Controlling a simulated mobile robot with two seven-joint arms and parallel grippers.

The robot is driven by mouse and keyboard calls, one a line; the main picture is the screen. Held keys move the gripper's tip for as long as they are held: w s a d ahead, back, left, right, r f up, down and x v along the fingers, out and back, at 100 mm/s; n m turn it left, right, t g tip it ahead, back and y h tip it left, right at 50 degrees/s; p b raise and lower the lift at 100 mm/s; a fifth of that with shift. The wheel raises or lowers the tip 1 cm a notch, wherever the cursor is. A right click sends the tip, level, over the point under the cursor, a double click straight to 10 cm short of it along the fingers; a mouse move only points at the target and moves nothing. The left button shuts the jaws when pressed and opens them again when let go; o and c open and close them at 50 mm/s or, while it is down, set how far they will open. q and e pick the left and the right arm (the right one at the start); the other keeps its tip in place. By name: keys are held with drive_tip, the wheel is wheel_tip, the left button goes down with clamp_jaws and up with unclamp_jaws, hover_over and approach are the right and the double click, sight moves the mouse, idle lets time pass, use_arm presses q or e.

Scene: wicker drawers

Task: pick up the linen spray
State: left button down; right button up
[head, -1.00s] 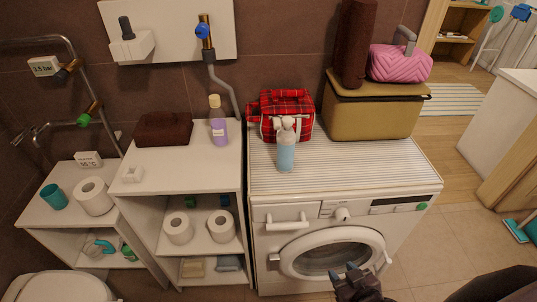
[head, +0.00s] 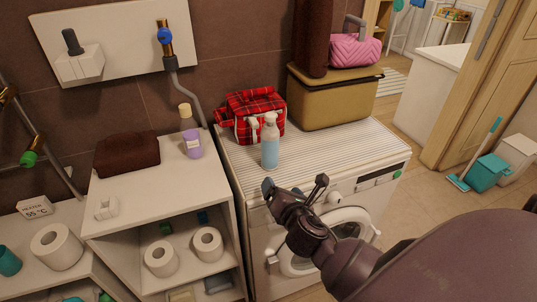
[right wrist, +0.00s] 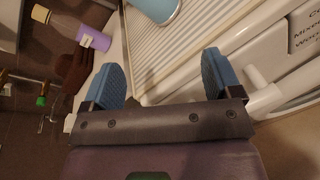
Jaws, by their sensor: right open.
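The linen spray appears to be the light blue bottle with a white spray head (head: 270,145). It stands upright on the ribbed top of the washing machine, near its front left, and its lower part shows at the top of the right wrist view (right wrist: 158,8). My right gripper (head: 295,186) is open and empty, in front of the machine's top edge, nearer to me than the bottle and apart from it. Its two blue-padded fingers (right wrist: 165,80) are spread in the right wrist view, with nothing between them. My left gripper is not in view.
A red plaid bag (head: 255,110) stands close behind the bottle. A tan case (head: 335,98) is at the back right. A purple bottle (head: 193,143) and a dark brown box (head: 126,153) stand on the white shelf to the left. The machine's top right of the bottle is clear.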

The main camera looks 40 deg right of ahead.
sight(272, 147)
drive_tip(key=w+r+n, duration=0.1)
drive_tip(key=w+r+n+t+h, duration=0.1)
drive_tip(key=r+n, duration=0.1)
drive_tip(key=d+r+n, duration=0.1)
drive_tip(key=n, duration=0.1)
drive_tip(key=shift+w+r+h+b, duration=0.2)
drive_tip(key=shift+w+h+b, duration=0.15)
drive_tip(key=shift+w+h, duration=0.05)
drive_tip(key=shift+n+t+h, duration=0.3)
drive_tip(key=shift+n, duration=0.2)
drive_tip(key=x, duration=0.4)
drive_tip(key=r+x, duration=0.1)
drive_tip(key=x, duration=0.1)
drive_tip(key=shift+a, duration=0.1)
drive_tip(key=b+x, duration=0.1)
drive_tip(key=x, duration=0.3)
drive_tip(key=shift+w+d, duration=0.25)
drive_tip(key=shift+w, duration=0.3)
